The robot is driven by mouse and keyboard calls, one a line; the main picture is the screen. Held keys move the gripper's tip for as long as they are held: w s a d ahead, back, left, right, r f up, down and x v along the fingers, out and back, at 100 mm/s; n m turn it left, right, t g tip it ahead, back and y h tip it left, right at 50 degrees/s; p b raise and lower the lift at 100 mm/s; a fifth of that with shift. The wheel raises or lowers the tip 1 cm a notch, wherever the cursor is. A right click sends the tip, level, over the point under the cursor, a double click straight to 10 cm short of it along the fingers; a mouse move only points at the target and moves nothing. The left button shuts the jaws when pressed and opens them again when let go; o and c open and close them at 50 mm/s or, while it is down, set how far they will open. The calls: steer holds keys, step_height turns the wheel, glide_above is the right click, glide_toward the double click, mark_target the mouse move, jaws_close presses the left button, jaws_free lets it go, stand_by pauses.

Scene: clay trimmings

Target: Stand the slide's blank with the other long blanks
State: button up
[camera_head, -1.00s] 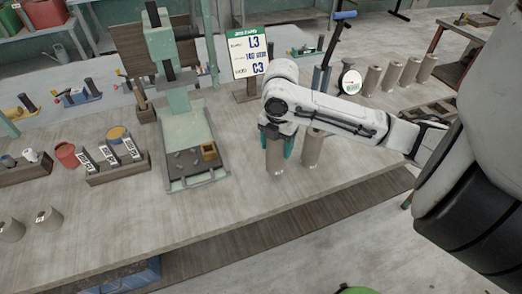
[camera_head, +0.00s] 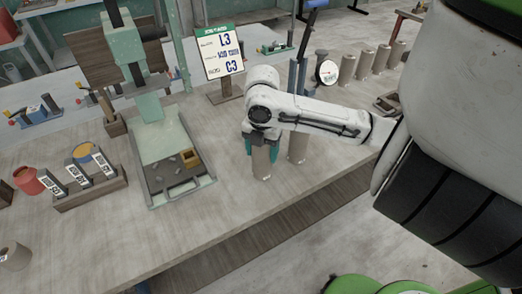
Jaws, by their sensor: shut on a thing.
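My gripper (camera_head: 262,150) is shut on a tall grey-brown cylindrical blank (camera_head: 262,166), with teal fingers around its upper part. The blank is upright; I cannot tell whether its base touches the bench. A second tall blank (camera_head: 298,146) stands just right of it, partly hidden behind my arm. Several long blanks stand in a row at the upper right, including a near one (camera_head: 348,69) and a far one (camera_head: 396,53). A round white sign (camera_head: 327,72) stands at the row's near end. A job card (camera_head: 220,53) reads L3 and C3.
A wooden rack (camera_head: 92,190) with labelled pieces is at left. A blue-topped post (camera_head: 305,45) rises behind my arm. The bench front (camera_head: 215,215) is bare.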

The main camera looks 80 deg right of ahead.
steer(key=o, duration=1.5)
steer(key=shift+f, duration=0.15)
steer(key=shift+o, duration=0.2)
step_height(320, 180, up, 12)
steer(key=shift+r+p, duration=0.2)
steer(key=shift+p, duration=0.1)
